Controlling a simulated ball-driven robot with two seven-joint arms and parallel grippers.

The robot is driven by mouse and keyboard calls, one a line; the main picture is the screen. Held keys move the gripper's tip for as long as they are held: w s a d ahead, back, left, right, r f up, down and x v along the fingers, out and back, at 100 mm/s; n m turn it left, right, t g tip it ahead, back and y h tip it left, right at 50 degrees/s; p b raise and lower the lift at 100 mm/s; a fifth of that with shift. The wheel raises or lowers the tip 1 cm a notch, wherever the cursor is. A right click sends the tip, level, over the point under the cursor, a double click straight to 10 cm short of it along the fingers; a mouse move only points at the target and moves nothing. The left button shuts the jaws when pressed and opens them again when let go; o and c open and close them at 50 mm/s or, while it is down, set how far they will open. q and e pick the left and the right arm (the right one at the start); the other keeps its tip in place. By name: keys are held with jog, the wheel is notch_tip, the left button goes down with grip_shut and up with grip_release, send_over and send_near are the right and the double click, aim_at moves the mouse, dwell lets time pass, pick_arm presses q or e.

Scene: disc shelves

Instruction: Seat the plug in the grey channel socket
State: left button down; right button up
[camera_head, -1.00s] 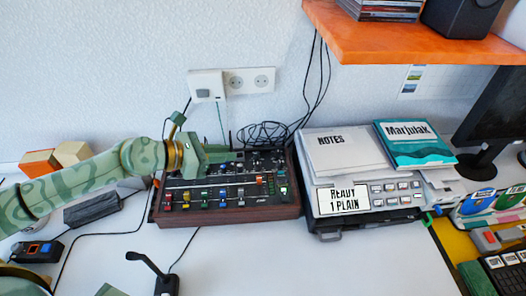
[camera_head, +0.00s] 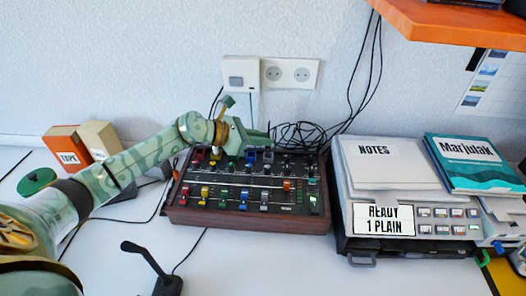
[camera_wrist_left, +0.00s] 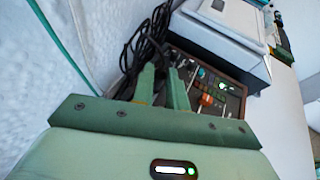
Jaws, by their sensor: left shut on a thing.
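The mixer (camera_head: 247,219) is a dark panel in a brown wooden case, with rows of coloured faders and knobs. A grey cap (camera_head: 267,157) shows in its back row. I cannot make out which opening is the grey channel socket. My left gripper (camera_head: 262,134) is over the mixer's back edge, fingers pointing right. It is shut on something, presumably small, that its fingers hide. In the left wrist view my two green fingers (camera_wrist_left: 162,88) stand close together, with the mixer (camera_wrist_left: 213,92) just beyond. The plug cannot be made out. My right gripper is out of view.
Black cables (camera_head: 300,135) lie coiled behind the mixer. A grey machine (camera_head: 350,225) with a notes pad (camera_head: 375,160) and a book (camera_head: 470,165) stands to the right. Wall sockets (camera_head: 290,73) are above. Boxes (camera_head: 68,147) and a desk microphone (camera_head: 150,270) stand left and in front.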

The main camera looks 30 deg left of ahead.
pick_arm(q)
jog(key=b, duration=0.2)
send_over(261, 161)
notch_tip(261, 161, down, 4)
jog(key=shift+f, duration=0.2)
jog(key=shift+r, duration=0.15)
jog(key=shift+f, duration=0.25)
jog(key=c, duration=1.4)
grip_release()
jog(key=shift+r, duration=0.15)
